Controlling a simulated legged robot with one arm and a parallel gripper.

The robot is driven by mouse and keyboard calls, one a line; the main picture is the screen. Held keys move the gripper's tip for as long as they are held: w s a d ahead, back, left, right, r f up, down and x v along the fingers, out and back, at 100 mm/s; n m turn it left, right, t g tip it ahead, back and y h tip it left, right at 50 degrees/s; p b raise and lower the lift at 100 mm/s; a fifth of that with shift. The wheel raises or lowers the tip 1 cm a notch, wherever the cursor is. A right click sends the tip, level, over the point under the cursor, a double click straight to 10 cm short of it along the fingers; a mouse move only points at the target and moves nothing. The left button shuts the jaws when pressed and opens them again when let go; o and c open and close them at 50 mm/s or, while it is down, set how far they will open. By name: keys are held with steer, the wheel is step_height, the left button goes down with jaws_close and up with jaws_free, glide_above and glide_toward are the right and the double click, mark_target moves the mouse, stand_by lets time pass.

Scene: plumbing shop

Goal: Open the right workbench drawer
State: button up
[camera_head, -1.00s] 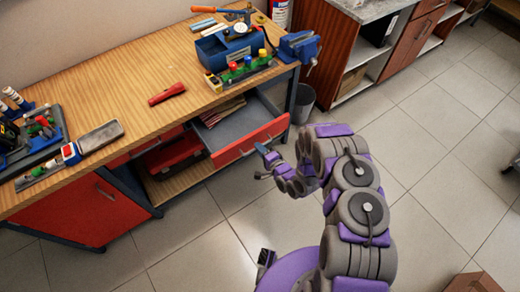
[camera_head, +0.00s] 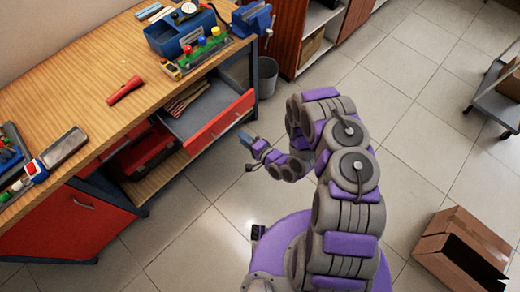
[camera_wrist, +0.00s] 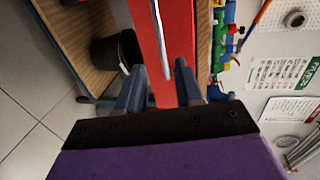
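The right workbench drawer (camera_head: 220,122) has a red front and stands pulled out from under the bench top, with its grey inside showing in the head view. My gripper (camera_head: 246,139) is in front of the drawer front, with a small gap between them. In the wrist view, the two fingers of my gripper (camera_wrist: 158,88) are spread apart with nothing between their tips. The silver bar handle (camera_wrist: 160,35) on the red front lies beyond the fingers, lined up with the gap between them. The handle is too small to make out in the head view.
The wooden workbench (camera_head: 90,85) carries a blue toolbox (camera_head: 182,32), a vise (camera_head: 252,18) and other tools. A grey bin (camera_head: 267,75) stands by its right end. A cardboard box (camera_head: 462,250) lies on the floor at the right. Open tiled floor surrounds me.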

steer(key=v, duration=0.9)
steer(key=shift+d, duration=0.15)
stand_by(0.4)
